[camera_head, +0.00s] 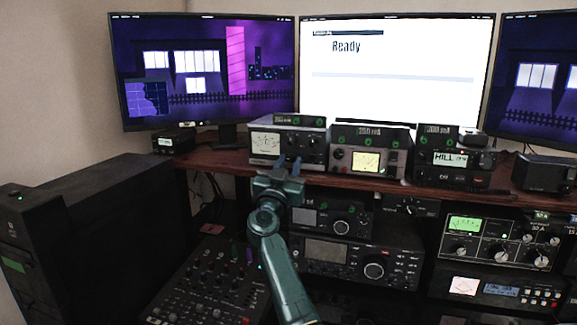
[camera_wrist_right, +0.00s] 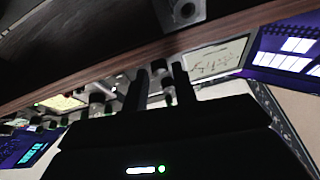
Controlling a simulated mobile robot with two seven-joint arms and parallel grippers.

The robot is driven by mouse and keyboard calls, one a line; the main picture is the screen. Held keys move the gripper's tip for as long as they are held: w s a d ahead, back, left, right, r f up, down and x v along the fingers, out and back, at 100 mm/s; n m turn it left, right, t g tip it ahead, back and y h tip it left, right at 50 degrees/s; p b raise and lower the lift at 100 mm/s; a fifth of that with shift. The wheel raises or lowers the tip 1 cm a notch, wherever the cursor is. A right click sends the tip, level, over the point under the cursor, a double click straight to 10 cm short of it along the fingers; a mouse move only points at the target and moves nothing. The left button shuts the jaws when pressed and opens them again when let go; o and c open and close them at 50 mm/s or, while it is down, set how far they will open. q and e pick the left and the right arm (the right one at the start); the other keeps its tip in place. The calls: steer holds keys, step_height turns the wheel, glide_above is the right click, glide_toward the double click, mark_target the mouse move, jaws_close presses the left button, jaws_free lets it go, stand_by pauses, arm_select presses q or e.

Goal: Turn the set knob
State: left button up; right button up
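My right gripper (camera_head: 289,165) is in front of the left meter unit (camera_head: 268,143), at the shelf's front edge. In the wrist view its two dark fingers (camera_wrist_right: 160,88) stand apart, pointing at that unit's front. A small knob (camera_wrist_right: 168,90) shows close to the fingers; whether they touch it I cannot tell. In the head view the unit has a white meter and knobs (camera_head: 314,141) at its right. No label reading "set" is legible, so I cannot tell which knob is the set knob. My left gripper is not in view.
More radios stand along the wooden shelf (camera_head: 225,163), including one with a yellow meter (camera_head: 367,161). Several radios (camera_head: 345,262) sit below it, with a mixer (camera_head: 205,285) at lower left. A monitor (camera_head: 395,70) reading "Ready" stands behind.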

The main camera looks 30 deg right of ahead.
jaws_close()
steer(key=shift+m, duration=0.4)
steer(key=m+g, duration=0.1)
steer(key=m, duration=0.1)
steer(key=m+g+h, duration=0.1)
steer(key=m, duration=0.1)
steer(key=shift+w+a+m+g+h, duration=0.2)
steer(key=shift+m+g+h, duration=0.1)
steer(key=shift+m, duration=0.1)
steer(key=shift+m+g+h+b, duration=0.2)
steer(key=shift+m+g, duration=0.45)
steer(key=shift+m, duration=0.7)
steer(key=shift+m+g+h+b, duration=0.15)
steer(key=shift+m+g, duration=0.5)
steer(key=shift+m, duration=0.7)
steer(key=shift+o, duration=1.6)
jaws_free()
